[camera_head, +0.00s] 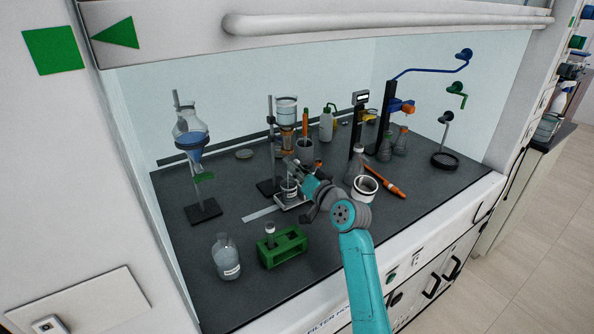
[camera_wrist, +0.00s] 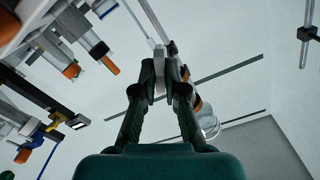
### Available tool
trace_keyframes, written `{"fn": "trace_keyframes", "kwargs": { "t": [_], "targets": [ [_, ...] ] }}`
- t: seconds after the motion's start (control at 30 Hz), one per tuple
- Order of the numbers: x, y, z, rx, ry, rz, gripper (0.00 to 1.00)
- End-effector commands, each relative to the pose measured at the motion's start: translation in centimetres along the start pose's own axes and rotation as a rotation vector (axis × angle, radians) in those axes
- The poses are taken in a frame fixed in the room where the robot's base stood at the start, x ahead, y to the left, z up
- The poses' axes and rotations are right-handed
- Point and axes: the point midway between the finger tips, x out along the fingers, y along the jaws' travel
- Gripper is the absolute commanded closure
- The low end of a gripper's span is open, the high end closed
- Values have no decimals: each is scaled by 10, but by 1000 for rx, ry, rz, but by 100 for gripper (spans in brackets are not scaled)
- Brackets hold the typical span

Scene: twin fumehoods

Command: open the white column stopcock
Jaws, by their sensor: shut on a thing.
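The glass column (camera_head: 287,112), with clear liquid above an amber band, stands upright in a clamp on a dark stand (camera_head: 270,150). My gripper (camera_head: 297,169) is at the column's lower end, above a small beaker (camera_head: 289,188). In the wrist view my gripper (camera_wrist: 166,62) has its fingertips closed together around a small pale piece, the white stopcock (camera_wrist: 160,52). Most of the stopcock is hidden by the fingers, so its handle angle cannot be told. In the head view my gripper and wrist cover it.
A separatory funnel (camera_head: 190,130) on a stand is at left. A green rack (camera_head: 282,246) and a bottle (camera_head: 226,256) are in front.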

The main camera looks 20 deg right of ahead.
Motion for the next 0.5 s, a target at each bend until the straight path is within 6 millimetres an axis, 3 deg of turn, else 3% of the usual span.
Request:
{"fn": "trace_keyframes", "kwargs": {
  "t": [0.5],
  "targets": [
    [0,1,1,-339,-2,1,100]
  ]
}}
